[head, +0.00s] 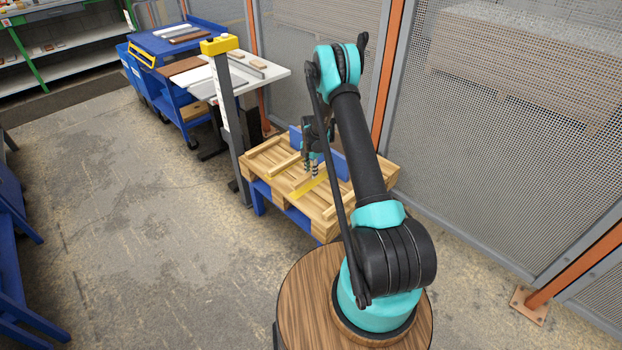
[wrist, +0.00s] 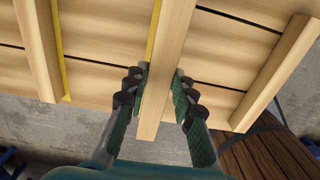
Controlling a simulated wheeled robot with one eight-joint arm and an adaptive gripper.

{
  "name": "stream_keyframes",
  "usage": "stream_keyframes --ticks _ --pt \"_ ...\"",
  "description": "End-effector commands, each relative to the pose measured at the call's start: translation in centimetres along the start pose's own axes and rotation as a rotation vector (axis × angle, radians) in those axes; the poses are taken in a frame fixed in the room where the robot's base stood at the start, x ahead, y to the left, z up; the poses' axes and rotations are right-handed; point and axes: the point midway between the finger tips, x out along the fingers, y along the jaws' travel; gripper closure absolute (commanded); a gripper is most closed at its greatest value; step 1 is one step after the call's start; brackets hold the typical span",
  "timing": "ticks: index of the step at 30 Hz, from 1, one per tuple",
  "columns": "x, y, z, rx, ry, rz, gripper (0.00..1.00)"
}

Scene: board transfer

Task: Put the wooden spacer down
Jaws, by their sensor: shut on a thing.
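My gripper (wrist: 161,75) is shut on a wooden spacer (wrist: 170,35), a pale straight strip, with one finger on each side near its near end. The spacer lies over the slatted wooden pallet (wrist: 232,48), close to its deck; I cannot tell whether it touches. A yellow stripe (wrist: 153,35) shows along its left side. Other pale strips lie on the pallet to the left (wrist: 38,45) and right (wrist: 280,72). In the head view my gripper (head: 313,172) points down over the pallet (head: 376,173), and the held spacer is hard to make out there.
Beyond are a white table (head: 270,73) and a blue cart (head: 165,42). Mesh fencing (head: 500,130) runs along the right.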

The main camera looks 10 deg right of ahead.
Motion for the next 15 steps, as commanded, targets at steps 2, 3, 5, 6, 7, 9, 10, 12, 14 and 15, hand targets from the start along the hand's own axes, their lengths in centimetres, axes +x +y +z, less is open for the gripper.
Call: stream_keyframes --ticks 2,3,5,6,7,9,10,12,14,15 --pt "0.4 0.0 0.0 0.000 0.000 0.000 1.00" --pt "0.6 0.0 0.0 0.000 0.000 0.000 1.00" --pt "1.2 0.0 0.0 0.000 0.000 0.000 1.00" --pt "1.7 0.0 0.0 0.000 0.000 0.000 1.00" --pt "2.1 0.0 0.0 0.000 0.000 0.000 1.00" --pt "3.2 0.0 0.0 0.000 0.000 0.000 1.00" --pt "3.5 0.0 0.0 0.000 0.000 0.000 1.00" --pt "4.0 0.0 0.0 0.000 0.000 0.000 1.00" --pt "4.1 0.0 0.0 0.000 0.000 0.000 1.00" --pt "4.0 0.0 0.0 0.000 0.000 0.000 1.00"
